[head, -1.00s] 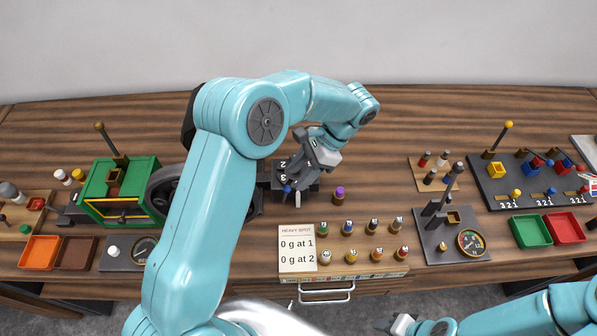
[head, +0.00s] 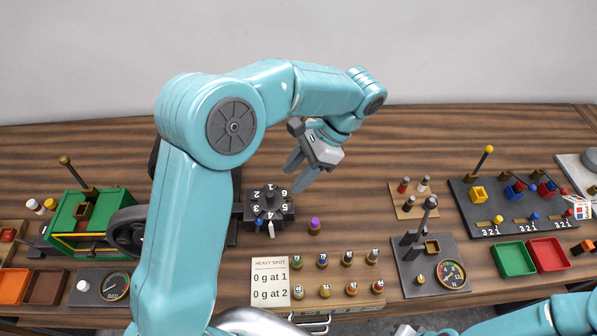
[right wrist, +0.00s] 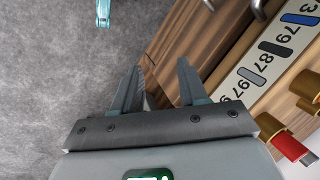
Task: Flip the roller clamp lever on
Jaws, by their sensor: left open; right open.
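No label marks the roller clamp lever, so I cannot tell which lever it is. In the head view, a dark upright lever (head: 429,205) stands on a grey plate (head: 410,278) with a gauge. A brass-knobbed lever (head: 77,173) rises from the green machine (head: 112,205) at left. A yellow-knobbed lever (head: 484,162) stands on the dark panel (head: 465,200) at right. My right gripper (right wrist: 158,85) is open and empty over the floor beside the bench front.
A purple-topped peg (head: 314,226) stands right of the dial. A "heavy spot" card (head: 269,281) lies beside several numbered bottles. Green (head: 513,260) and red (head: 547,254) trays are at right. My left arm hides part of the bench. The back middle is clear.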

